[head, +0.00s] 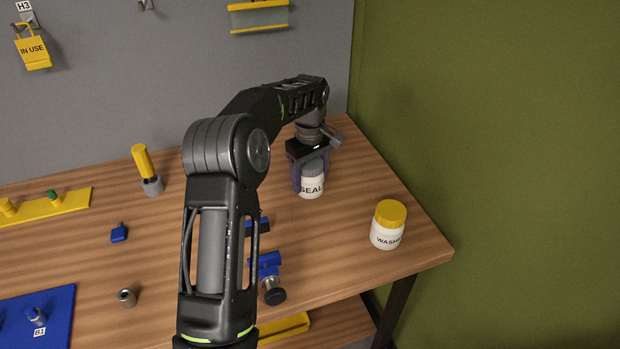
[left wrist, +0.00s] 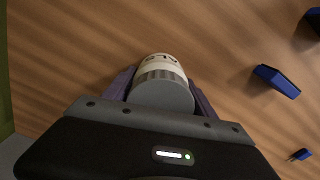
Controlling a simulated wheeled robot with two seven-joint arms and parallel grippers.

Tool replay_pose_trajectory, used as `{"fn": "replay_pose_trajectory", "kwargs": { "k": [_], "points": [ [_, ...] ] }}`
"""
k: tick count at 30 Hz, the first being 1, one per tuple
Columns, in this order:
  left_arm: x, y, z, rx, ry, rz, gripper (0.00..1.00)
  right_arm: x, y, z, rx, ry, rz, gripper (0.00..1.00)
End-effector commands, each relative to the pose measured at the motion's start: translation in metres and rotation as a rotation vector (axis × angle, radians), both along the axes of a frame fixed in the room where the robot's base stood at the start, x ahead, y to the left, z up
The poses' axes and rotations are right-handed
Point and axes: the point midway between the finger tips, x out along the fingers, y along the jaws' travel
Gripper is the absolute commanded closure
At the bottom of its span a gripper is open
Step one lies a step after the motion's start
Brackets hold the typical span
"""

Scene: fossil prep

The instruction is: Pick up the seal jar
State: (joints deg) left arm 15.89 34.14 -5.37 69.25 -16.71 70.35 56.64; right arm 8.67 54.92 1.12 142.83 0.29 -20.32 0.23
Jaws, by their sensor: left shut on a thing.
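The seal jar (head: 312,188) is a white jar with a grey lid and a "SEAL" label. It is upright at the right-hand back part of the wooden table (head: 350,235). My left gripper (head: 311,176) comes down on it from above, with its purple fingers on both sides of the jar, shut on it. In the left wrist view the jar's grey lid (left wrist: 162,95) sits between the fingers. I cannot tell whether the jar's base touches the table. My right gripper is not in view.
A yellow-handled tool (head: 143,163) stands at the back left. A blue clamp-like part (head: 266,264) lies nearer the front. A green wall (head: 500,130) rises at the right.

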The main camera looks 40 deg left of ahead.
Motion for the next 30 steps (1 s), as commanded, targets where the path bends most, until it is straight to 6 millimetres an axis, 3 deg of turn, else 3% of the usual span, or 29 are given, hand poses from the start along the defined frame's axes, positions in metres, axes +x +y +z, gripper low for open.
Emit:
{"fn": "replay_pose_trajectory", "kwargs": {
  "k": [12,23,30],
  "points": [
    [0.000,0.000,0.000,0.000,0.000,0.000,0.83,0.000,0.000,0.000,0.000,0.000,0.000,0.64],
    [0.001,0.000,0.008,0.001,-0.003,0.000,0.83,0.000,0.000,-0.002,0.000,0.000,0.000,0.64],
    [0.001,0.000,0.047,0.003,-0.005,0.000,0.83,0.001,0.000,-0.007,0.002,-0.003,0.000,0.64]
  ]
}}
